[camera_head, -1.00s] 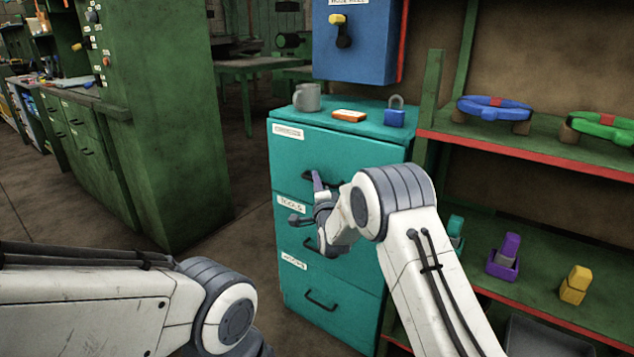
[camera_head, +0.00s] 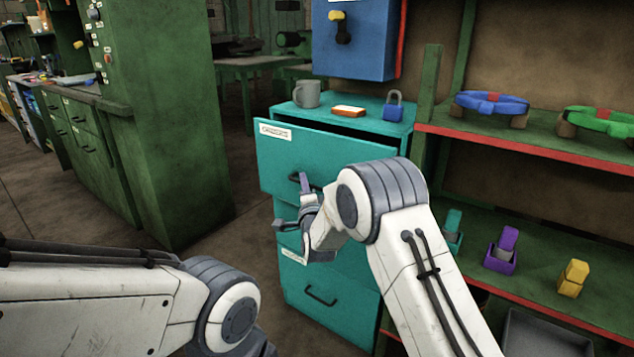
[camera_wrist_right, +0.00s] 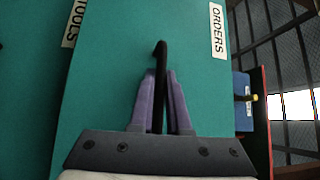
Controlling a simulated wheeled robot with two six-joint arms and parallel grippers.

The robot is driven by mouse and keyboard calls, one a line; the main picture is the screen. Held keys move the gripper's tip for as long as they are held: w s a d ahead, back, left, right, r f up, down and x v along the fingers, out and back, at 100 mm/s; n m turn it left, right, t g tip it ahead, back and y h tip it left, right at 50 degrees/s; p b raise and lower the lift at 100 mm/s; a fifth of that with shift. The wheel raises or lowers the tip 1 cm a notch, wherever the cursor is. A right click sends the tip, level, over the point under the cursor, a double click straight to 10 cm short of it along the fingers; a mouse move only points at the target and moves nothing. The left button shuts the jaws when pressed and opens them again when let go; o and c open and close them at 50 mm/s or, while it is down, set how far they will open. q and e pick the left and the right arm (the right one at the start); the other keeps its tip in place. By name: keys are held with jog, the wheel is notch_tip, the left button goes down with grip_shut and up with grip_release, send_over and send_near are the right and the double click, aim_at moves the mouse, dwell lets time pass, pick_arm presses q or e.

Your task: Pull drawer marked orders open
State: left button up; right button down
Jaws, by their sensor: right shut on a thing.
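The teal cabinet (camera_head: 339,274) stands at the middle of the head view. Its top drawer (camera_head: 290,158) is pulled partway out, with a dark gap behind its front. In the right wrist view its white label (camera_wrist_right: 217,30) reads ORDERS. My right gripper (camera_head: 292,202) is at this drawer's black handle (camera_head: 312,182). In the right wrist view the purple fingers (camera_wrist_right: 161,100) are shut on the handle (camera_wrist_right: 160,62), one on each side. My left arm reaches in at the lower left, but its gripper is out of view.
A grey mug (camera_head: 307,93), an orange item (camera_head: 348,111) and a blue padlock (camera_head: 393,107) sit on the cabinet top. A green shelf (camera_head: 530,142) stands close at the right. Open floor (camera_head: 240,262) lies left of the cabinet.

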jog(key=s+a+b, duration=0.4)
jog(key=s+a, duration=0.9)
jog(key=s, duration=0.3)
jog(key=shift+s+a, duration=0.2)
jog(key=shift+a, duration=0.2)
jog(key=c, duration=0.9)
grip_release()
